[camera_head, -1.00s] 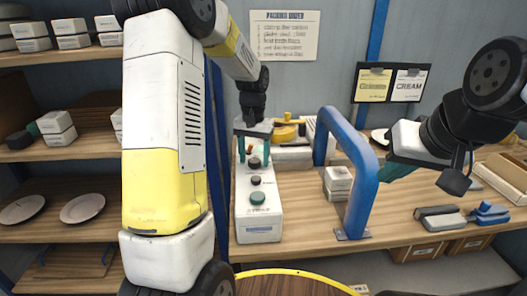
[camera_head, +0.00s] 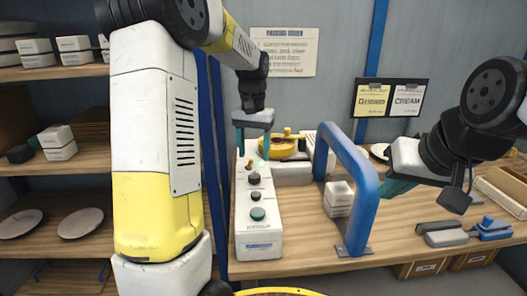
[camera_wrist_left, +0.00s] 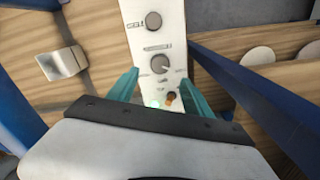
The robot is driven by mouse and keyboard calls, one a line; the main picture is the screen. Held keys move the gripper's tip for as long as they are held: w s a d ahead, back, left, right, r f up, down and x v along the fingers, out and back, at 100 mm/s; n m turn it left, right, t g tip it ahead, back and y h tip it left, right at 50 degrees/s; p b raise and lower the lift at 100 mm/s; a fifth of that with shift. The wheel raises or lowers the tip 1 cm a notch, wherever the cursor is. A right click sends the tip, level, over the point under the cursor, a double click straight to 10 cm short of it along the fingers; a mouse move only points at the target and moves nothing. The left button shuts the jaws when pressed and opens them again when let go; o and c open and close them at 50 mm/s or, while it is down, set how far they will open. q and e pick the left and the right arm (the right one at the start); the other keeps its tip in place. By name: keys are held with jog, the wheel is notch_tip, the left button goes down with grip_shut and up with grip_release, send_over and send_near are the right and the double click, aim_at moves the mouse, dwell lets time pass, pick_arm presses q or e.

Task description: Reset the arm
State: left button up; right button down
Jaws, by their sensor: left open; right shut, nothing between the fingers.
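My left gripper (camera_head: 254,146) is open above the far end of a white control box (camera_head: 259,226) on the bench. The box carries dark round knobs and a small orange button (camera_head: 249,165) at its far end. In the left wrist view the two teal fingertips (camera_wrist_left: 158,90) stand to either side of the box (camera_wrist_left: 148,18), with the orange button (camera_wrist_left: 171,98) and a greenish glow between them. Whether the fingers touch the box cannot be told. My right gripper (camera_head: 390,190) is shut and empty over the bench, right of the blue arch.
A blue arch (camera_head: 365,180) stands on the bench right of the box. White boxes (camera_head: 338,199) and a yellow tool (camera_head: 285,146) lie nearby. Shelves with plates (camera_head: 80,222) are at left. Blue posts (camera_wrist_left: 240,65) flank the box in the wrist view.

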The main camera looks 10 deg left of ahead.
pick_arm(q)
jog(key=s+d+r+t+h, duration=0.1)
jog(key=s+r+t, duration=0.2)
jog(key=s, duration=0.9)
jog(key=s+d+r+t+h, duration=0.1)
jog(key=s+r+t, duration=0.2)
jog(key=s, duration=0.9)
jog(key=shift+d+r+n, duration=0.3)
jog(key=shift+r, duration=0.45)
